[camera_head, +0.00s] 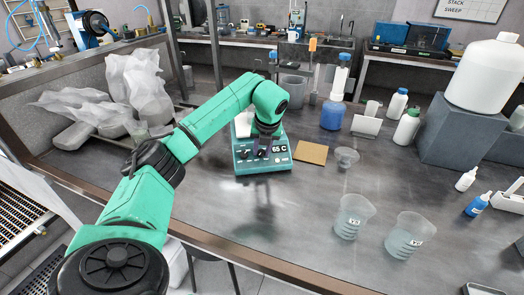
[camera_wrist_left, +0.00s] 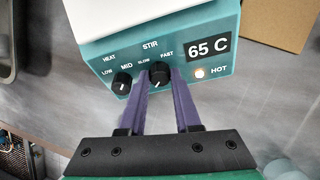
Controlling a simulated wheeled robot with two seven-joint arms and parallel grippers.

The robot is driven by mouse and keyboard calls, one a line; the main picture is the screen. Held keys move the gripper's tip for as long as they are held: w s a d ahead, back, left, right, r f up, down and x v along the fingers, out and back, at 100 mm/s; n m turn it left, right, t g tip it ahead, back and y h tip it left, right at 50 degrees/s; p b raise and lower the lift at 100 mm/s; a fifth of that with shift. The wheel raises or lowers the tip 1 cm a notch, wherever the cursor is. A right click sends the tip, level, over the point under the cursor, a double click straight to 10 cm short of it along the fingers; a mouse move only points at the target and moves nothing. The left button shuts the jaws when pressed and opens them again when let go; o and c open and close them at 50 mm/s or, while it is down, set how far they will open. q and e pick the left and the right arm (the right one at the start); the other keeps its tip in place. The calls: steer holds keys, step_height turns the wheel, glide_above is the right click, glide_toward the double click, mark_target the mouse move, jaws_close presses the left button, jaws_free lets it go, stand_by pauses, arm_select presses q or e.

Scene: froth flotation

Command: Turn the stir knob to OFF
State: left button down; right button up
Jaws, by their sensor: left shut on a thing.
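The teal hot plate stirrer (camera_head: 262,160) stands on the dark bench, its front panel reading 65 C. In the left wrist view, the round black stir knob (camera_wrist_left: 159,73) sits under the label STIR, with SLOW and FAST marked around it. A light mark shows on it, but I cannot tell its exact setting. No OFF label is readable. My left gripper (camera_wrist_left: 160,82) has its purple fingers on either side of the stir knob, shut on it. In the head view my left gripper (camera_head: 263,150) is small against the front panel. My right gripper is not in view.
The heat knob (camera_wrist_left: 122,83) is close beside my left finger. A lit HOT lamp (camera_wrist_left: 200,73) is to the right. A tan pad (camera_head: 311,152) lies right of the stirrer. Two beakers, one here (camera_head: 353,216), stand at front right. The bench in front of the stirrer is clear.

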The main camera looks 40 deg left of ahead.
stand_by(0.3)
arm_select(q)
steer(key=c, duration=0.6)
jaws_free()
steer(key=p+v, duration=0.2)
steer(key=v, duration=1.3)
steer(key=shift+f, duration=0.2)
steer(key=shift+r, duration=0.1)
